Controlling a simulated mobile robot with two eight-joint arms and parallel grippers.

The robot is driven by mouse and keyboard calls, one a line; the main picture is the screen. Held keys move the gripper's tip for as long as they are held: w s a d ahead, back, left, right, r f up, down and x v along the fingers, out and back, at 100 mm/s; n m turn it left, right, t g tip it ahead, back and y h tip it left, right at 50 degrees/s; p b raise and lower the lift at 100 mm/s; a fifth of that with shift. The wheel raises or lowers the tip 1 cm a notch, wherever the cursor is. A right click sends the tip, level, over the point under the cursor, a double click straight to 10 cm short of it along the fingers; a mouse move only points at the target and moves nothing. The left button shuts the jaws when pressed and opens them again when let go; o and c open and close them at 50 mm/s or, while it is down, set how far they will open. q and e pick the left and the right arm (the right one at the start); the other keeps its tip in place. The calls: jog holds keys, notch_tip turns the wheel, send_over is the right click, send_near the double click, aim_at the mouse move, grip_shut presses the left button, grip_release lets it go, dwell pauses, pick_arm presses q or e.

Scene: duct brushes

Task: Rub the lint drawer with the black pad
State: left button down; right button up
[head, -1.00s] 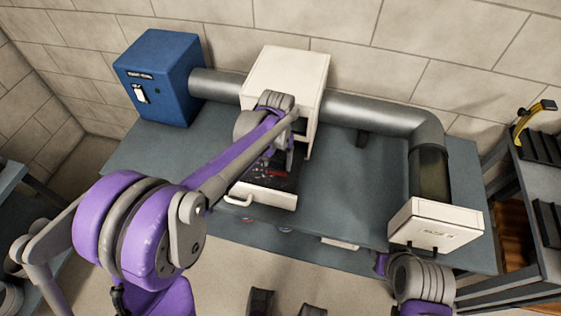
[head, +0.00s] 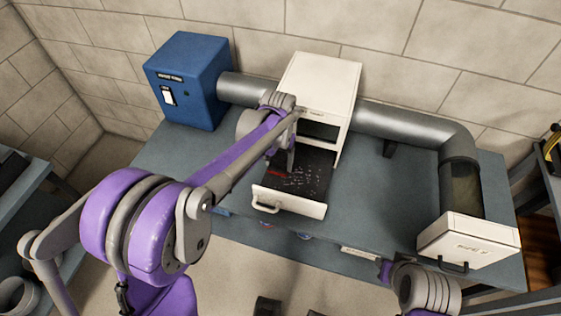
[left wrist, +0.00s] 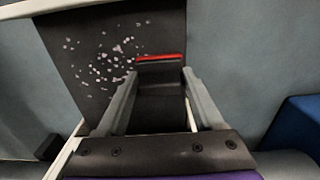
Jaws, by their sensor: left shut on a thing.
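The lint drawer (head: 313,208) is pulled out of a white box on the bench. Its dark floor carries pale lint specks, mostly right of my gripper. My left gripper (head: 289,160) is over the left part of the drawer. In the left wrist view, its fingers (left wrist: 160,82) are shut on the black pad (left wrist: 160,95), which has a red strip along its far edge. Specks lie on the drawer floor (left wrist: 90,30) to the pad's left. I cannot tell whether the pad touches the floor.
The white box (head: 325,85) stands behind the drawer. A blue box (head: 190,85) is at left and a grey duct (head: 400,122) runs right to a white end box (head: 470,240) with a black handle. The bench between (head: 380,190) is clear.

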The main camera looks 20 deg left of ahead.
aim_at(279, 159)
pick_arm(q)
notch_tip(279, 159, up, 4)
jog(key=shift+r+p, duration=0.1)
jog(key=shift+p, duration=0.95)
notch_tip(279, 159, up, 2)
jog(key=shift+a+r+p, duration=0.1)
jog(key=shift+p, duration=0.55)
jog(key=shift+r+p, duration=0.5)
jog(key=shift+r, duration=0.4)
